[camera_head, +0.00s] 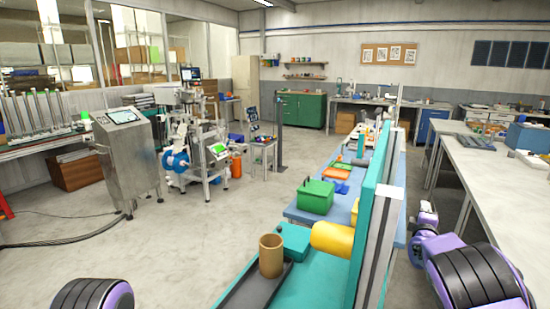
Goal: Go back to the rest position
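Neither of my grippers can be made out in the head view. A black and purple part of my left arm shows at the lower left edge. Purple and black links of my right arm show at the lower right, beside the long bench. No object is seen in either arm's visible part. A brown open cylinder (271,256) stands upright on the dark strip at the near end of the teal bench (318,283). A yellow cylinder (332,239) lies on its side against the teal upright panel (372,195). A teal box (294,241) sits beside them.
A green bin (316,197) and coloured trays stand farther along the blue bench. A metal cabinet (128,162) and a machine with a blue reel (175,160) stand at the left. A pale worktop (505,195) runs along the right. The floor (190,235) between is mostly clear, with a hose at left.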

